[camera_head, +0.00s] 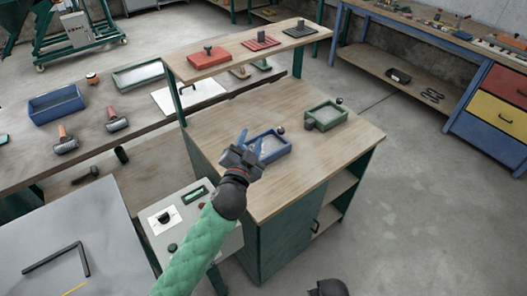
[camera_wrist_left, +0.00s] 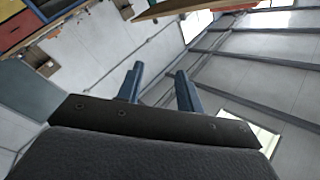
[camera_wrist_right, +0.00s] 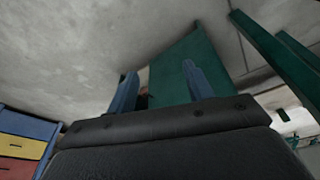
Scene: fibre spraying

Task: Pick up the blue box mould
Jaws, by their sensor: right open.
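The blue box mould (camera_head: 285,151) is a shallow blue frame with pale grey inside, lying on the wooden worktop in the head view. My left gripper (camera_head: 249,141) overlaps its left end in that view and hides part of it; I cannot tell whether they touch. The left fingers also show in the left wrist view (camera_wrist_left: 158,72), apart with nothing between them. My right gripper (camera_wrist_right: 157,72) shows in the right wrist view, fingers apart and empty, with a green panel beyond. The mould does not show in either wrist view.
A green mould (camera_head: 326,115) lies behind the blue one on the worktop (camera_head: 215,128). A raised shelf (camera_head: 240,58) carries several flat tools. A deeper blue bin (camera_head: 57,104) stands on the left bench. A control box (camera_head: 180,215) stands beside my left arm. The worktop's front is clear.

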